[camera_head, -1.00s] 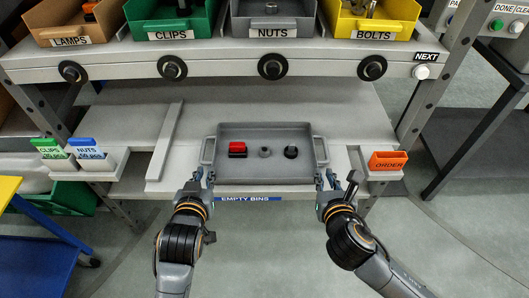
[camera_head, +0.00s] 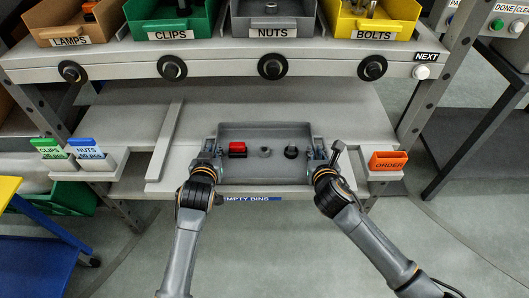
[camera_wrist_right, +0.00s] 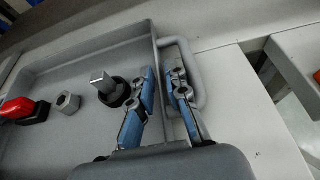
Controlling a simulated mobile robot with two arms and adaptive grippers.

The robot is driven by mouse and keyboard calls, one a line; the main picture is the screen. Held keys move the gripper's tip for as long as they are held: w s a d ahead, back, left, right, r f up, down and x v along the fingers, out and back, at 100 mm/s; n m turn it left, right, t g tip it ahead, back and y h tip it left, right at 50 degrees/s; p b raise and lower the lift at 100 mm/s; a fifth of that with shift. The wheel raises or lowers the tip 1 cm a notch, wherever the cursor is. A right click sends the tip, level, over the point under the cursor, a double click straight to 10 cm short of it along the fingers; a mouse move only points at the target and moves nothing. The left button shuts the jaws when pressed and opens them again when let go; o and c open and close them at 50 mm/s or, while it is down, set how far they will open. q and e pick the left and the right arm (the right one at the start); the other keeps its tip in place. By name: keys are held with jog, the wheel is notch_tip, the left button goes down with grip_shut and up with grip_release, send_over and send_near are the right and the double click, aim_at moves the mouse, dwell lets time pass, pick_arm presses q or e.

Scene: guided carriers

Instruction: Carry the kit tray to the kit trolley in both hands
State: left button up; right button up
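The grey kit tray (camera_head: 264,131) lies on the lower shelf with a red-and-black part (camera_head: 237,149), a nut (camera_head: 265,152) and a bolt (camera_head: 291,152) in it. My left gripper (camera_head: 208,160) is at its left handle; whether its fingers are closed is too small to tell. My right gripper (camera_head: 320,156) is at the right handle. No trolley is labelled as the kit trolley.
Bins of lamps (camera_head: 75,27), clips (camera_head: 171,27), nuts (camera_head: 273,25) and bolts (camera_head: 373,25) stand on the shelf above. Card holders sit left (camera_head: 97,160), an orange order holder (camera_head: 388,161) right. A blue-and-yellow cart (camera_head: 38,243) is at lower left. Front floor is clear.

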pick_arm(q)
jog(key=shift+w, duration=0.2)
pick_arm(e)
jog(key=shift+w, duration=0.2)
pick_arm(q)
grip_shut()
pick_arm(e)
grip_shut()
